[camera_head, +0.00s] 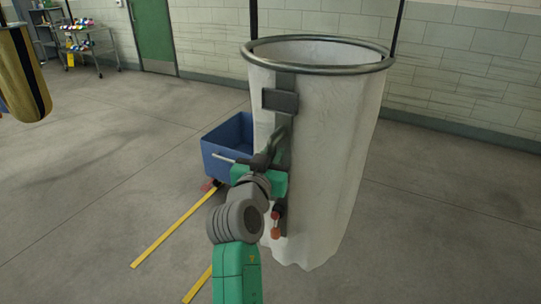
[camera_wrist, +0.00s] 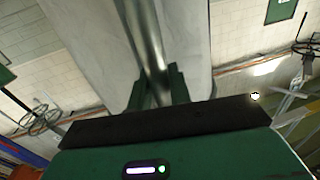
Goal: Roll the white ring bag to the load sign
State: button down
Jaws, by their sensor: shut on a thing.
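The white ring bag (camera_head: 325,150) hangs at right of centre in the head view, with a round metal ring (camera_head: 318,68) at its mouth. A dark vertical strip with a block and a grey handle (camera_head: 279,132) runs down its near side. My gripper (camera_head: 268,160) is at that handle, against the bag's side. In the wrist view my gripper (camera_wrist: 158,88) is shut on a shiny metal bar (camera_wrist: 145,35), with the bag's pale cloth (camera_wrist: 185,40) behind it. The exact contact in the head view is partly hidden by my wrist. I cannot make out a load sign.
A blue bin (camera_head: 222,150) stands close behind the bag at left. Yellow lines (camera_head: 172,228) mark the floor. A yellow and black bag (camera_head: 22,75) hangs at far left. A shelf trolley (camera_head: 92,48) and green door (camera_head: 153,35) are at the back. Floor at left is open.

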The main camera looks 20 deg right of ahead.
jog(key=c, duration=1.3)
grip_release()
jog(key=shift+c, duration=0.2)
jog(key=shift+s, duration=0.1)
jog(key=p+v, duration=0.2)
jog(key=v, duration=0.5)
jog(key=shift+s+a, duration=0.2)
jog(key=shift+s, duration=0.1)
jog(key=s+a+r+n+t+y+p, duration=0.2)
jog(key=s+a+r+t+y+p, duration=0.15)
jog(key=s+r, duration=0.6)
jog(key=s+a+r+n+t+y+p, duration=0.25)
jog(key=s+a+r, duration=0.35)
jog(key=r, duration=0.6)
jog(key=s+a+r+n+t+y+p, duration=0.2)
jog(key=s+a+r+t+y+p, duration=0.15)
jog(key=s+r, duration=0.7)
notch_tip(320, 180, up, 38)
jog(key=w+p, duration=0.1)
jog(key=p, duration=3.5)
jog(key=shift+a+r+y+p, duration=0.15)
jog(key=shift+y+p, duration=0.25)
jog(key=shift+y, duration=0.05)
